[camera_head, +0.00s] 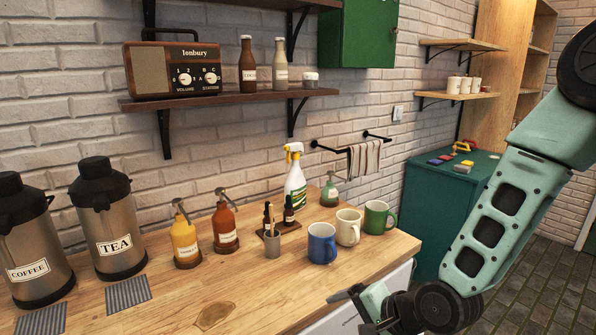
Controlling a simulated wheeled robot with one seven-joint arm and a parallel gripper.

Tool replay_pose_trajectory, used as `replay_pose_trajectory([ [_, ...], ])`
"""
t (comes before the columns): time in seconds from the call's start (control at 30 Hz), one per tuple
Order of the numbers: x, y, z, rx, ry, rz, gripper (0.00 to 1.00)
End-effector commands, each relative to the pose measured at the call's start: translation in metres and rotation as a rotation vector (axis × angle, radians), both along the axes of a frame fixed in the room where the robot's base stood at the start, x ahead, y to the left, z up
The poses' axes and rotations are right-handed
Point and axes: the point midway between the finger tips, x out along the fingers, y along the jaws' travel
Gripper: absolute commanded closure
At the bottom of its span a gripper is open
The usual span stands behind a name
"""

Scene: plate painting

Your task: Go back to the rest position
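My arm comes in from the right of the head view. My gripper (354,305) is at its lower end, low in the picture, in front of the counter's right front edge. Its fingers are dark and seen from the side, and nothing is clearly held between them. I cannot tell how far apart the fingertips are. A blue mug (322,243), a cream mug (347,227) and a green mug (379,221) stand upright on the counter behind my gripper. My gripper is apart from them.
The wooden counter (255,290) is clear at its front. Coffee (28,262) and tea (117,245) flasks, yellow (185,240) and red (224,226) pump bottles, a brush cup (272,243) and a spray bottle (295,190) stand on it. A green cabinet (440,205) stands behind my arm.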

Motion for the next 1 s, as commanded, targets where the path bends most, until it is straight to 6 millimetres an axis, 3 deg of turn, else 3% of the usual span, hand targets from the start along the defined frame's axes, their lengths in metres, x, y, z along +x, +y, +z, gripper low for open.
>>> replay_pose_trajectory([
  [0.1, -0.032, 0.002, 0.021, -0.252, -0.049, 0.264, 0.09],
  [0.3, -0.096, -0.008, 0.062, -0.584, -0.084, 0.706, 0.09],
  [0.6, -0.191, -0.031, 0.12, -0.792, -0.082, 1.255, 0.09],
  [0.77, -0.213, -0.037, 0.131, -0.805, -0.076, 1.375, 0.09],
  [1.0, -0.215, -0.038, 0.132, -0.804, -0.074, 1.391, 0.09],
])
